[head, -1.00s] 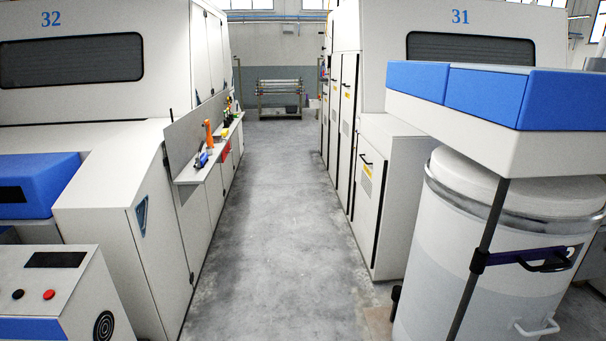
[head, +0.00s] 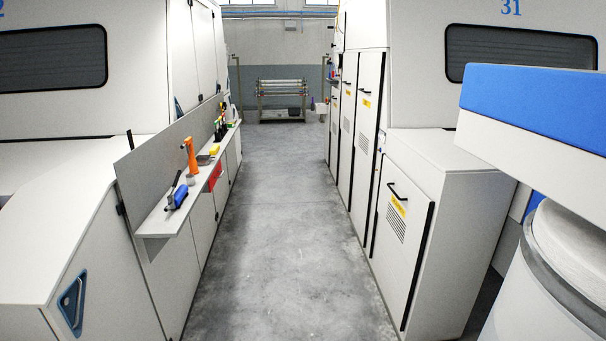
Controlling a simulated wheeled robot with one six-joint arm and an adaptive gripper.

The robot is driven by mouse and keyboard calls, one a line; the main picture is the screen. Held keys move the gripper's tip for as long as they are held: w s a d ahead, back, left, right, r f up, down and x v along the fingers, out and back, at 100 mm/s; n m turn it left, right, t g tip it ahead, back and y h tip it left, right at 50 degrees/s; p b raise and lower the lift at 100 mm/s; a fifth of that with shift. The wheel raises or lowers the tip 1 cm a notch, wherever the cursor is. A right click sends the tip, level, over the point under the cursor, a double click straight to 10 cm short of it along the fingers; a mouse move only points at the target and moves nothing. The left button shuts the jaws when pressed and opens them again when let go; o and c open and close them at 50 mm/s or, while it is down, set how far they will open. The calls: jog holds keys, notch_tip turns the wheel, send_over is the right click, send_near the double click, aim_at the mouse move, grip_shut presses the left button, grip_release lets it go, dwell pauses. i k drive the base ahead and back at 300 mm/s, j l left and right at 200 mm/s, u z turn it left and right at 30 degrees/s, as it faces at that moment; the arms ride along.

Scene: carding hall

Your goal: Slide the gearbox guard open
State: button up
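A white panel (head: 402,270) on the near low cabinet of machine 31 faces the aisle at the right. It has a black bar handle (head: 402,193), a yellow label, vent slots and a dark strip down its near edge. It looks closed. Taller white panels (head: 367,110) with yellow labels stand farther along the same side, also looking closed. I cannot tell which panel is the gearbox guard, as the labels are too small to read. My gripper is not in view.
A shelf (head: 158,223) with an orange-handled tool (head: 192,158), a blue item (head: 178,197) and other tools juts from the left machine. A white can (head: 575,245) stands near right under a blue-topped overhang (head: 540,105). The grey aisle floor (head: 270,240) is clear to a rack (head: 281,100).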

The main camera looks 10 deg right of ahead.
aim_at(403, 206)
jog(key=i, duration=0.95)
jog(key=i+z, duration=0.1)
jog(key=i, duration=0.9)
jog(key=i+j, duration=0.2)
jog(key=i, duration=0.75)
jog(key=i+j+z, duration=0.1)
jog(key=i, duration=0.9)
